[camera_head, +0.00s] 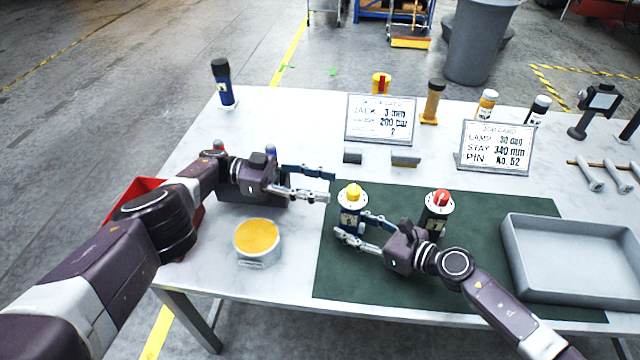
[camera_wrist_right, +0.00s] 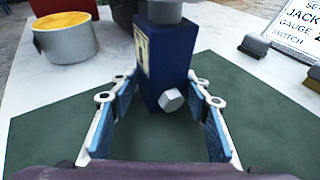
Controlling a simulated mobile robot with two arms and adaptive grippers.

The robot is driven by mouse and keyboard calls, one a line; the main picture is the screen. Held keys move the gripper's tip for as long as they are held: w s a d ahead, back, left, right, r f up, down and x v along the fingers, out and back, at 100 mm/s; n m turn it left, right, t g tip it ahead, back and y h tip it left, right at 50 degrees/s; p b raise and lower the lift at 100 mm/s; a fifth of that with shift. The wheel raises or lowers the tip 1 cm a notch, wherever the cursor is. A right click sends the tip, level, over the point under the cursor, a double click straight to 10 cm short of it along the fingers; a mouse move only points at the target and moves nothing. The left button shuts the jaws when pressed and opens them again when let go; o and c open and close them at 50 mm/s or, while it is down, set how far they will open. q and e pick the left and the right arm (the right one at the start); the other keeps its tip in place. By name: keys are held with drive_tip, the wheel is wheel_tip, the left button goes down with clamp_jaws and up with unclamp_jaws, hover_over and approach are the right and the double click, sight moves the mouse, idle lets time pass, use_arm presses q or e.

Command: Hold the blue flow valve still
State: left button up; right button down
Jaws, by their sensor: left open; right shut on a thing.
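The blue flow valve (camera_head: 348,219) stands upright at the left part of the green mat (camera_head: 400,275), with a pale round flange and a yellow knob on top. My right gripper (camera_head: 351,223) is shut on its body from the front right. In the right wrist view, the valve's blue body (camera_wrist_right: 168,70), with a label and a grey hex fitting, sits between the two finger pads; its top is cut off. My left gripper (camera_head: 331,185) is open and empty, just left of the valve's knob.
A dark valve with a red knob (camera_head: 441,199) stands right of my right gripper. A grey tray (camera_head: 570,296) lies on the right. A round tin with yellow contents (camera_head: 257,257) and a red bin (camera_head: 118,213) are on the left. Two cards (camera_head: 381,142) (camera_head: 470,166) stand behind.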

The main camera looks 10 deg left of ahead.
drive_tip(key=shift+s+a+f, duration=0.1)
drive_tip(key=shift+s+f, duration=0.05)
drive_tip(key=shift+s, duration=0.05)
drive_tip(key=c, duration=1.4)
unclamp_jaws()
drive_tip(key=shift+c, duration=0.2)
drive_tip(key=o, duration=0.4)
drive_tip(key=shift+w, duration=0.1)
drive_tip(key=shift+o, duration=0.2)
